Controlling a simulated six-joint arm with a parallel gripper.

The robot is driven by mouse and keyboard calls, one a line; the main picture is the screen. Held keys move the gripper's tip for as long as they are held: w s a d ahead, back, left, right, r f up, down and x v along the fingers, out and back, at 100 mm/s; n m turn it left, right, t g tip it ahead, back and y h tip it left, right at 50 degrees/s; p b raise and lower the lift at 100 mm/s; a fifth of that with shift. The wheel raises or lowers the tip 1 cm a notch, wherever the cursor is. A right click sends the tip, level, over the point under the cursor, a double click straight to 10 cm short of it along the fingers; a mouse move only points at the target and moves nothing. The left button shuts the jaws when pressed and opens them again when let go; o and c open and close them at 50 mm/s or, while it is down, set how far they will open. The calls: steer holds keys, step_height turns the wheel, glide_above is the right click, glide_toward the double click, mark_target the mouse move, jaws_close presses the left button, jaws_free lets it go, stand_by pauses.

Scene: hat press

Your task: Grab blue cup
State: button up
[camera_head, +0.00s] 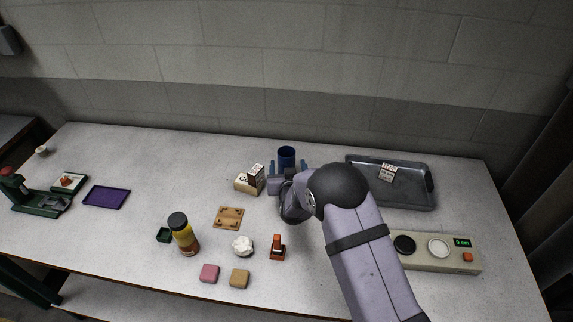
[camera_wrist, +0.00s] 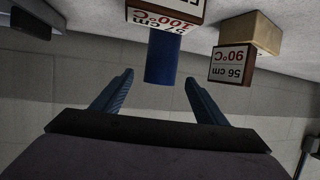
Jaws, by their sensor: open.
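The blue cup (camera_head: 287,154) stands near the back of the table, left of the grey tray. My gripper (camera_head: 287,167) is open just in front of it, with one blue finger toward each side of the cup. In the wrist view the cup (camera_wrist: 162,58) lies in line with the gap between my open fingers (camera_wrist: 159,77). Clear space shows between the cup and each finger. My gripper body hides the cup's lower part in the head view.
A small labelled box (camera_head: 256,174) and a cream block (camera_head: 245,186) stand close left of my gripper. A yellow bottle (camera_head: 184,235), white lump (camera_head: 242,246) and orange item (camera_head: 277,247) stand nearer the front.

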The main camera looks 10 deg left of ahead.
mark_target(287, 161)
steer(key=shift+w+f, duration=0.1)
steer(key=shift+w, duration=0.05)
steer(key=shift+w, duration=0.1)
steer(key=shift+p+x, duration=1.1)
steer(key=shift+x, duration=1.4)
steer(key=shift+a+f, duration=0.1)
steer(key=shift+f, duration=0.05)
steer(key=shift+c, duration=0.7)
steer(key=c, duration=1.1)
